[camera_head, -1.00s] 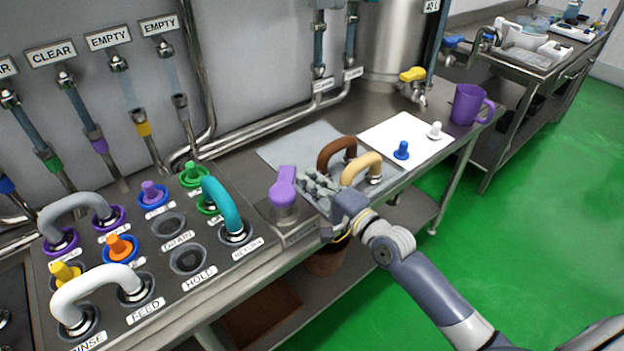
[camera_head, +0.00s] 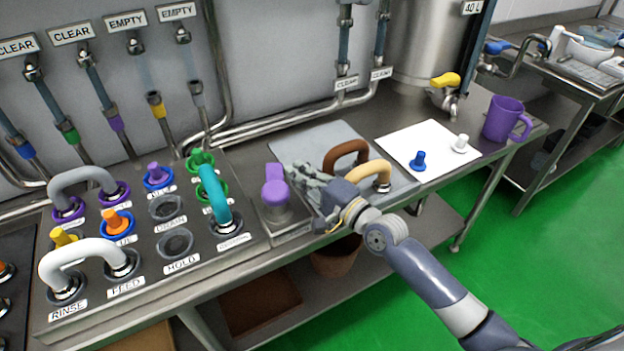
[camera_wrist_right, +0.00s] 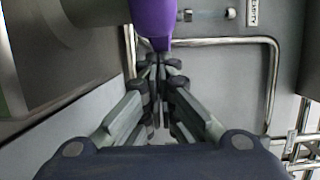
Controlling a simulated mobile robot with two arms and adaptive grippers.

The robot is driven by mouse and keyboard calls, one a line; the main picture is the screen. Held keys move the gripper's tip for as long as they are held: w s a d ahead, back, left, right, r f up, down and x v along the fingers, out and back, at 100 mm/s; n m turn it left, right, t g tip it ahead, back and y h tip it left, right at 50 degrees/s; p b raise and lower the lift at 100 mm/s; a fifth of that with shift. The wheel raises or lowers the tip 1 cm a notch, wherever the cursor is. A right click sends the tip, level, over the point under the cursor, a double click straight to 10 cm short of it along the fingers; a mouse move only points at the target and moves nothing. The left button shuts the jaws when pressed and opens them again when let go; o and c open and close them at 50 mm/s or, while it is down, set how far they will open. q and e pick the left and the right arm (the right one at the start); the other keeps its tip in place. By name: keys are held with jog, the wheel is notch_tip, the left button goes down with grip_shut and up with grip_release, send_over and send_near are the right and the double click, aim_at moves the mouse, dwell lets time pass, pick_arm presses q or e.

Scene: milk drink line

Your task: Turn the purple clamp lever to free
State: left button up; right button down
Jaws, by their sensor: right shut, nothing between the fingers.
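The purple clamp lever (camera_head: 275,190) sits on a round metal clamp on a small steel block, right of the valve panel. Its handle points toward the back wall. My right gripper (camera_head: 287,172) is shut and empty, with its fingertips close to the right side of the lever. In the right wrist view the purple lever (camera_wrist_right: 153,18) hangs into the top of the picture, just beyond the shut fingertips (camera_wrist_right: 158,62). I cannot tell whether they touch it. The label on the clamp block is too small to read. My left gripper is not in view.
The valve panel (camera_head: 130,262) with a teal handle (camera_head: 213,197) stands left of the clamp. A brown handle (camera_head: 345,152) and a tan handle (camera_head: 368,172) stand right, by my gripper. A white mat (camera_head: 400,150) and purple mug (camera_head: 503,120) are farther right.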

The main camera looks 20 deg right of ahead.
jog(key=shift+w+a+p, duration=0.3)
jog(key=shift+w+a, duration=0.5)
jog(key=shift+w, duration=0.05)
jog(key=shift+w+a, duration=0.1)
jog(key=v, duration=1.2)
